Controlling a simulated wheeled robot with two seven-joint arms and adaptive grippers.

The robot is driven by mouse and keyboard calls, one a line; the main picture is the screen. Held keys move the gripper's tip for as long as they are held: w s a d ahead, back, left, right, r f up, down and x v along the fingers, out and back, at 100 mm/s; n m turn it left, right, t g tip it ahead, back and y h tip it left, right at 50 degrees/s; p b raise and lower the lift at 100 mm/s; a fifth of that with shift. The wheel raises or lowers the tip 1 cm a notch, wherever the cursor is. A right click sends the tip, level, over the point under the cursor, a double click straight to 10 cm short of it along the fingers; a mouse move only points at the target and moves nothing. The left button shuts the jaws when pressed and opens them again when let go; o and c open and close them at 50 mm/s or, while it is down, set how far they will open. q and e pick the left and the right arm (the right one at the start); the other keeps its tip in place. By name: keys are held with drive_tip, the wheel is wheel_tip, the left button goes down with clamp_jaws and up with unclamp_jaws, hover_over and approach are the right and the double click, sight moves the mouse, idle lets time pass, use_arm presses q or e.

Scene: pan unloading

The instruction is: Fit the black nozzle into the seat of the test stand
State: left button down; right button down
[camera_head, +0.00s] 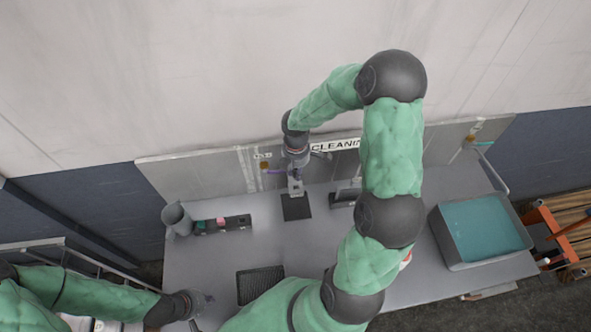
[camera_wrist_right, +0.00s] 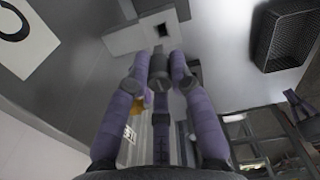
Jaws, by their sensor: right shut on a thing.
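My right gripper (camera_head: 291,172) is at the back of the table, above the test stand (camera_head: 297,189), a light grey block beside a black plate. In the right wrist view, my right gripper's purple fingers (camera_wrist_right: 159,78) are shut on the dark nozzle (camera_wrist_right: 158,64), which points toward the light grey stand (camera_wrist_right: 124,40). In the head view the nozzle is too small to make out. My left gripper (camera_head: 203,299) is at the front left; its jaws are unclear.
A black mesh tray (camera_head: 260,284) lies at the front. A grey cup (camera_head: 176,220) and a dark holder (camera_head: 222,225) with small coloured items stand at the left. A bin with teal contents (camera_head: 438,232) stands at the right. A back panel (camera_head: 205,172) closes off the rear.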

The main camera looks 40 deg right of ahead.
sight(296, 183)
use_arm(q)
drive_tip(key=shift+s+a+f, duration=0.1)
drive_tip(key=shift+s+f, duration=0.05)
drive_tip(key=shift+f, duration=0.05)
use_arm(e)
drive_tip(key=shift+s+a+f, duration=0.15)
drive_tip(key=shift+f, duration=0.05)
